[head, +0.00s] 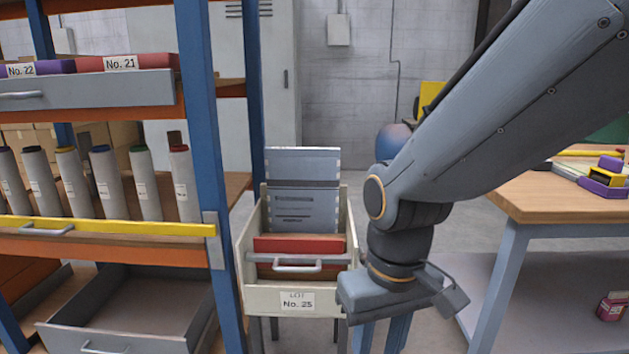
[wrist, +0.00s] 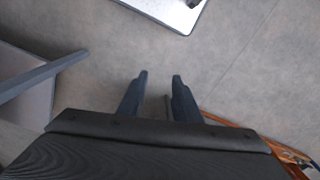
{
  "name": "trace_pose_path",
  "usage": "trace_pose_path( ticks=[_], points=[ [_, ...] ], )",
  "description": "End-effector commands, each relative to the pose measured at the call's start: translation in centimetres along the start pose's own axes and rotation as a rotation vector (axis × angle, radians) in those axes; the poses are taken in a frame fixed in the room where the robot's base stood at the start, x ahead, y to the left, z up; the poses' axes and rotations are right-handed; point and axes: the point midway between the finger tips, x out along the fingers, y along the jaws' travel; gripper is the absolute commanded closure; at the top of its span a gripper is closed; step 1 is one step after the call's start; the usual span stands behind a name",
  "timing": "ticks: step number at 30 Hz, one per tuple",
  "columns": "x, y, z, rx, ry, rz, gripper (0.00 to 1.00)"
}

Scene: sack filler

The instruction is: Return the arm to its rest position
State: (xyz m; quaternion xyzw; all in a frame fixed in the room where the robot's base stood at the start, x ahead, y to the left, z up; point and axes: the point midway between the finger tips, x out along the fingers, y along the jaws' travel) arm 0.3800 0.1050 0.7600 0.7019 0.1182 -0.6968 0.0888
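My arm comes in from the upper right of the head view and bends down at its wrist. My gripper (head: 382,335) points down at the bottom of that view, in front of the right side of the cream bin labelled "LOT No. 25" (head: 245,270). In the wrist view the two fingers of my gripper (wrist: 159,80) stand apart, with grey floor showing between their tips. I see nothing held. A thin dark strip shows low between the fingers, and I cannot tell what it is.
A blue-posted shelf rack (head: 200,130) stands at the left, with an open grey drawer (head: 135,335) low down. A wooden-topped table (head: 540,200) stands at the right. Bare floor (head: 465,235) shows between the bin and the table.

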Motion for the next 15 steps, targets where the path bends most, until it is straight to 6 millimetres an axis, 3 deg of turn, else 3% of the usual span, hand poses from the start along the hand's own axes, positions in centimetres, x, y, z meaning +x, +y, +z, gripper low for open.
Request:
trace_pose_path(
  ticks=[1,15],
  points=[
    [-1.2,0.4,0.2,0.018,-0.002,0.002,0.69],
    [-9.1,5.8,2.1,0.199,-0.004,0.026,0.69]
  ],
)
